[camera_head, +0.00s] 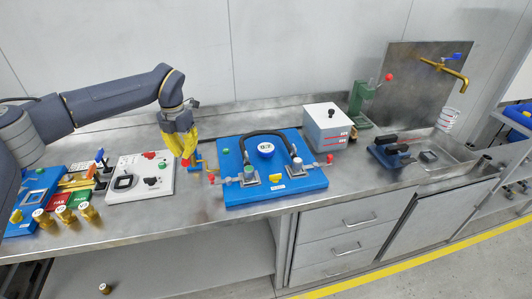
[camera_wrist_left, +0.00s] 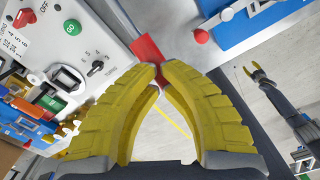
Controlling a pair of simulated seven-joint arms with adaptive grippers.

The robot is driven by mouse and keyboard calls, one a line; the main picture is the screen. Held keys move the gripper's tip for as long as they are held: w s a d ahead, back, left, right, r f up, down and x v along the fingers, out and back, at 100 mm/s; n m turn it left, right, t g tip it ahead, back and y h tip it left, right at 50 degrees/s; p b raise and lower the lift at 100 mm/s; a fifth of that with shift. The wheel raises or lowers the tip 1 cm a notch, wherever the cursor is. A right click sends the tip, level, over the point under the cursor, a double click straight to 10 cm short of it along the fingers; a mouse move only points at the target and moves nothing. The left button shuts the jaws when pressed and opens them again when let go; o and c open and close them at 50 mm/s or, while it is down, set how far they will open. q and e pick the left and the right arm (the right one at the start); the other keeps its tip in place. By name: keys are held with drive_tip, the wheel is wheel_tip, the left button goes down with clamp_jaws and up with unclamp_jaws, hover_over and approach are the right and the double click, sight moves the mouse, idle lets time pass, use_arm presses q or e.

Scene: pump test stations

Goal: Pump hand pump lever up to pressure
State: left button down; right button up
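My left gripper (camera_head: 184,147) points down between the white control panel and the blue gauge board, with its yellow fingers nearly together. In the left wrist view, its fingertips (camera_wrist_left: 158,75) close around a red bar-shaped grip (camera_wrist_left: 146,49), which looks like the lever handle; part of it is hidden between the fingers. In the head view, red (camera_head: 186,163) shows just under the fingertips, beside a small orange and blue fitting (camera_head: 197,161). The blue board (camera_head: 232,163) carries a round gauge (camera_head: 266,148) reading about 0.7 and a black hose. My right gripper (camera_wrist_left: 257,74) shows small in the left wrist view, its fingers apart.
The white panel (camera_head: 140,180) with a green button and dial stands left of the gripper. Brass fittings (camera_head: 64,213) are at the front left. A grey box (camera_head: 327,126), a green stand (camera_head: 362,100) and a sink (camera_head: 440,150) lie to the right.

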use_arm(q)
drive_tip(key=shift+f, duration=2.4)
drive_tip(key=shift+r, duration=0.1)
drive_tip(key=shift+r, duration=5.3)
drive_tip(key=shift+f, duration=5.45)
drive_tip(key=shift+r, duration=5.45)
drive_tip(key=shift+r, duration=0.1)
